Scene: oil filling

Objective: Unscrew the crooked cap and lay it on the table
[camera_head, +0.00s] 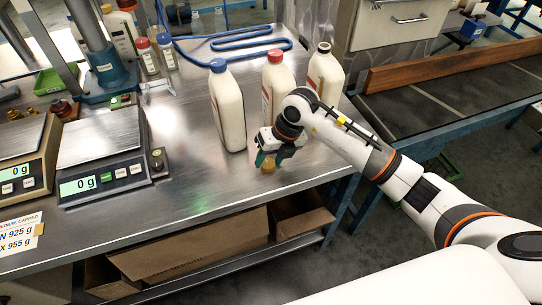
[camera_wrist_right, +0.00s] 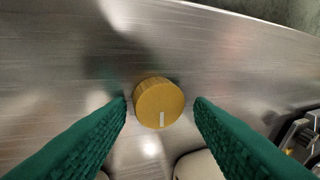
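A yellow round cap (camera_head: 268,168) with ribbed sides is at the front of the steel table. It also shows in the right wrist view (camera_wrist_right: 159,103), where its top carries a white mark. My right gripper (camera_head: 271,160) is just above it, with green fingers (camera_wrist_right: 161,104) on both sides. Gaps show between the cap and both fingers, so the gripper is open. The cap seems to rest on the table. Three white bottles stand behind: one with a blue cap (camera_head: 218,66), one with a red cap (camera_head: 274,56), and one with a dark top (camera_head: 323,47), whether cap or open mouth I cannot tell.
The steel table (camera_head: 190,185) is clear left of my right gripper. Two scales reading 0 g stand left; the nearer one (camera_head: 105,140) is beside the bottles. A blue hose (camera_head: 235,43) lies at the back. A cardboard box (camera_head: 190,250) sits under the table.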

